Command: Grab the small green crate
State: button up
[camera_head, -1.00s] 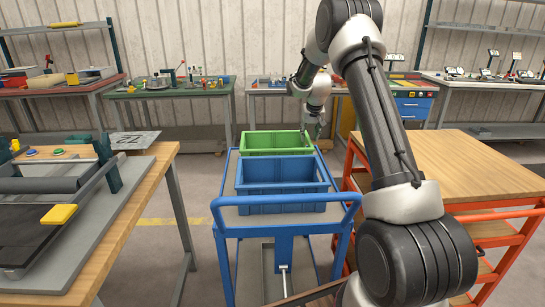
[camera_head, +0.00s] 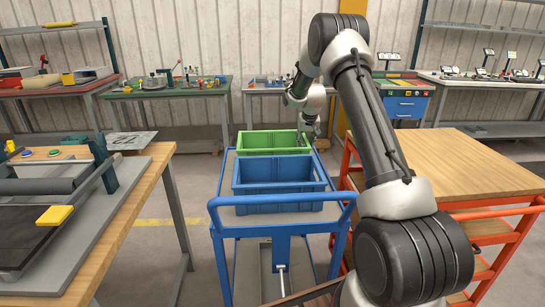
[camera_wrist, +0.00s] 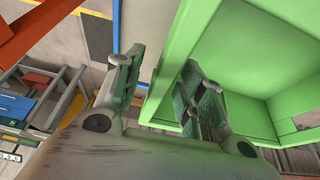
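The small green crate (camera_head: 262,143) stands on the blue cart (camera_head: 288,223), behind a blue crate (camera_head: 280,173). My gripper (camera_head: 304,138) is at the green crate's right end, low against its rim. In the wrist view the green crate (camera_wrist: 243,52) fills the right side, seen from above into its empty-looking inside. My gripper (camera_wrist: 160,84) is open there. One finger is on the inner side of the crate wall and the other is outside it. The wall's edge runs between them. I cannot tell whether either finger touches the wall.
An orange shelf cart with a wooden top (camera_head: 455,166) stands close on the right. A workbench with a machine (camera_head: 85,262) is on the left. Benches with tools (camera_head: 170,92) line the back wall. Open floor lies between the left bench and the blue cart.

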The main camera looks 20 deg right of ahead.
dwell(0.3)
grip_shut()
jog(key=shift+r, duration=0.1)
